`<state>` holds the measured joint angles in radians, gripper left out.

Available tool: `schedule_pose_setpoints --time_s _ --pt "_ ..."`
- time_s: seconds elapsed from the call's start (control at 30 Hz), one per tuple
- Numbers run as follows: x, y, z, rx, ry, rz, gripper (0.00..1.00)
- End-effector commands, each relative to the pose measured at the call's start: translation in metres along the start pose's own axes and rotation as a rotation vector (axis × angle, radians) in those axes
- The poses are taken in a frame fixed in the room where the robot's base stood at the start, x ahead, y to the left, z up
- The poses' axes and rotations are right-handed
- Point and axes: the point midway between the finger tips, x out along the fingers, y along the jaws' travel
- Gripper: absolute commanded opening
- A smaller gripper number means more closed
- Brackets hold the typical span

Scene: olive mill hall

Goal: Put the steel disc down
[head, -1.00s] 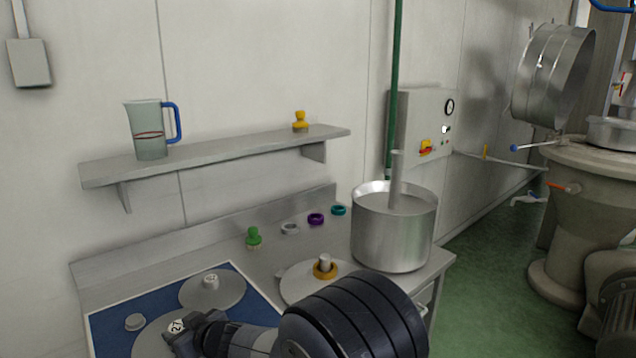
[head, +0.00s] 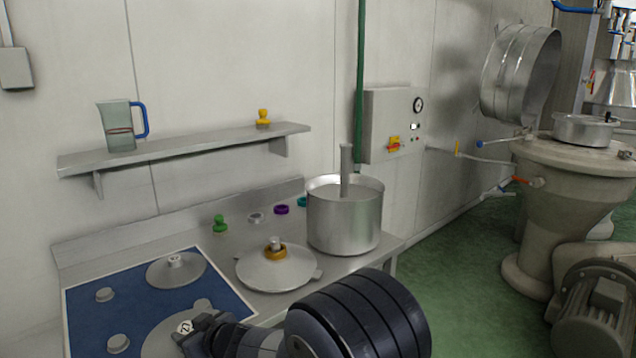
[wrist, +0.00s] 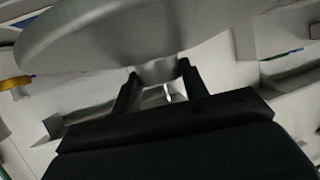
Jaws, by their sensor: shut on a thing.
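The steel disc (head: 160,342) is a flat grey plate at the bottom of the head view, partly hidden by my gripper and cut off by the frame. In the wrist view the disc (wrist: 110,40) fills the upper left.
On the mat are another disc (head: 165,271) with a knob and small grey knobs (head: 118,343). A shelf (head: 190,146) holds a jug (head: 117,128).

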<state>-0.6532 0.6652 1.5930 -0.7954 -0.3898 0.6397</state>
Motion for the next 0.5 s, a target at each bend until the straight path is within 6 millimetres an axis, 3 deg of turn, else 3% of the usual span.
schedule_pose_setpoints --time_s 0.27,0.5 --pt "-0.022 0.049 0.037 0.040 -0.001 0.091 0.06" --pt "-0.064 0.113 0.089 0.106 -0.005 0.248 0.06"
